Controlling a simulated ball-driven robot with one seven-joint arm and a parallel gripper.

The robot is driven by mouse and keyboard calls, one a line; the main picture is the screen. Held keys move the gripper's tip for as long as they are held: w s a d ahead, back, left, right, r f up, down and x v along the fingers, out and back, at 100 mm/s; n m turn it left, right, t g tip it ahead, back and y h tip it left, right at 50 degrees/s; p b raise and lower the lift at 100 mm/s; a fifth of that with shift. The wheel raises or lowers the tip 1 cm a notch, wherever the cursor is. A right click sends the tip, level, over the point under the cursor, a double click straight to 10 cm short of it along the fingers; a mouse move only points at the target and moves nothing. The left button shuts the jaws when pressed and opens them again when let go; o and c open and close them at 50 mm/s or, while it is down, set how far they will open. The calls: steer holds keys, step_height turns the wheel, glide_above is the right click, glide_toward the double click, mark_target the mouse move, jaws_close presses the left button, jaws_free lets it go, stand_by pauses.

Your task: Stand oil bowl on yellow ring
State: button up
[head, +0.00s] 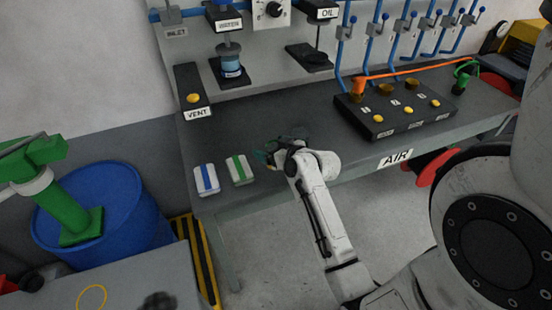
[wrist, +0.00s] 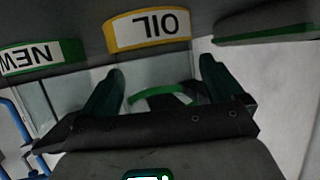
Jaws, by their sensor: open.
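The yellow ring (head: 92,297) is a thin outline lying flat on the grey tabletop at the lower left of the head view. My gripper (head: 268,154) is over the front part of the dark workbench, far from the ring. In the wrist view, its two dark green fingers (wrist: 162,68) stand apart, with nothing visibly clasped between them. A yellow-framed OIL label (wrist: 148,30) appears upside down beyond the fingertips.
A dark control box (head: 395,112) stands to the right. A blue drum (head: 100,215) and green equipment (head: 70,195) are at left. A green NEW label (wrist: 40,57) appears in the wrist view.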

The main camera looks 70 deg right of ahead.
steer(key=c, duration=1.2)
steer(key=shift+r, duration=0.1)
